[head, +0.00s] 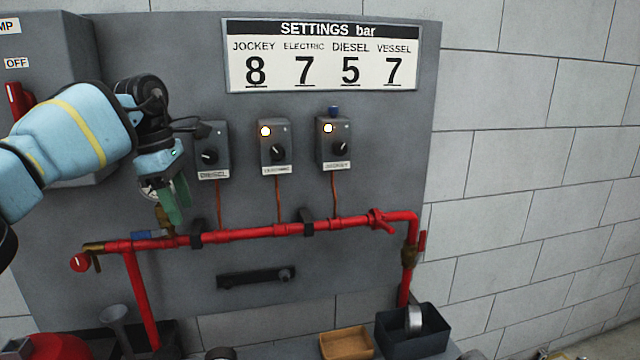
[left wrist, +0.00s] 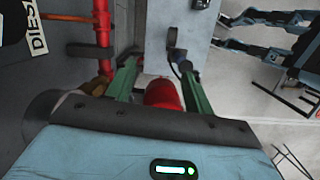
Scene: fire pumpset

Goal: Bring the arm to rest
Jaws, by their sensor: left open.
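My left arm comes in from the left in the head view, raised in front of the grey panel. Its gripper (head: 175,203) has green fingers pointing down, above the red pipe and left of the box labelled DIESEL (head: 209,150). In the left wrist view the green fingers (left wrist: 154,62) stand apart. A red rounded thing (left wrist: 162,93) shows between them, but I cannot tell that they touch it. I see nothing held. My right gripper is not in view.
A red pipe (head: 257,234) with valves crosses the grey panel (head: 130,40). Two more switch boxes (head: 273,146) (head: 333,143) have lit lamps. A settings sign (head: 320,57) hangs above. Below stand a wooden tray (head: 346,344) and a dark bin (head: 412,345). A grey cabinet (head: 55,60) is behind my arm.

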